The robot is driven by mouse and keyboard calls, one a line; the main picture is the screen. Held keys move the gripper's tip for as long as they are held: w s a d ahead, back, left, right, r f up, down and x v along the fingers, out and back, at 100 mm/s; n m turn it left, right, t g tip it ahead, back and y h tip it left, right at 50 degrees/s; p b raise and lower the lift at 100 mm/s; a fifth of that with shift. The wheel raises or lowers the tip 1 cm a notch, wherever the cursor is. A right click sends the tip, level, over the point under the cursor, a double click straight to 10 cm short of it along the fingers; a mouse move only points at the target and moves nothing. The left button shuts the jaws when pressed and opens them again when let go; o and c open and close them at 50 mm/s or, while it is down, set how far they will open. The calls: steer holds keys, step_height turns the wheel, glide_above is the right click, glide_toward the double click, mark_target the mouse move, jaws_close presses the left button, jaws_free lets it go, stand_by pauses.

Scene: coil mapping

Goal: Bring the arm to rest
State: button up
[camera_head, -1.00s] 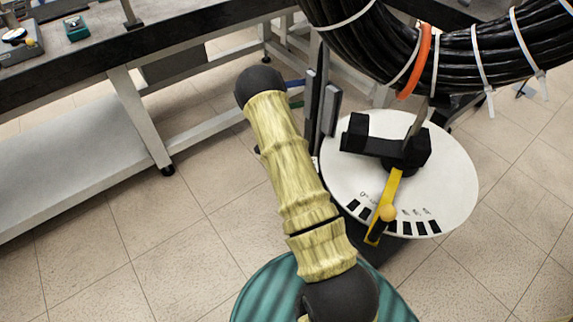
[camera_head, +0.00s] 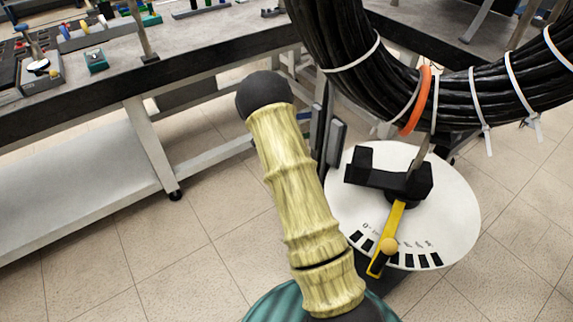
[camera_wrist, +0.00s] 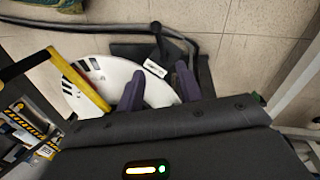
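My arm, in a pale yellow ribbed sleeve with dark joints, reaches up from the bottom middle of the head view to a dark elbow. My gripper shows in the wrist view (camera_wrist: 158,88), where two dark purple fingers stand apart with nothing between them. They point toward the white dial disc (camera_wrist: 95,97), which lies beyond them. In the head view the disc (camera_head: 455,215) has black marks along its front edge. My gripper cannot be clearly made out in the head view.
A thick black cable coil (camera_head: 465,95) with white ties and an orange band (camera_head: 416,100) hangs above the disc. A workbench (camera_head: 200,55) with tools and a lower shelf stands at upper left. Tiled floor (camera_head: 190,260) is open at lower left.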

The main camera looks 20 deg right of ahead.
stand_by(0.4)
steer(key=s+a+r+n+t, duration=0.2)
steer(key=s+a+r+n, duration=0.3)
steer(key=s, duration=0.3)
steer(key=s+a+r+n+t, duration=0.1)
steer(key=s+a+r+n, duration=0.35)
steer(key=s, duration=0.35)
steer(key=s+a+r+n+t, duration=0.2)
steer(key=s+a+r+n, duration=0.2)
steer(key=s+r, duration=0.3)
steer(key=w+d+p+v, duration=0.1)
steer(key=w+p+v, duration=0.1)
steer(key=p+v, duration=1.1)
steer(key=w+d+r+p+v, duration=0.1)
steer(key=w+p+v, duration=0.2)
steer(key=p+v, duration=1.1)
steer(key=shift+w+a+r+y+p, duration=0.25)
steer(key=shift+y+p, duration=0.15)
steer(key=shift+p, duration=0.55)
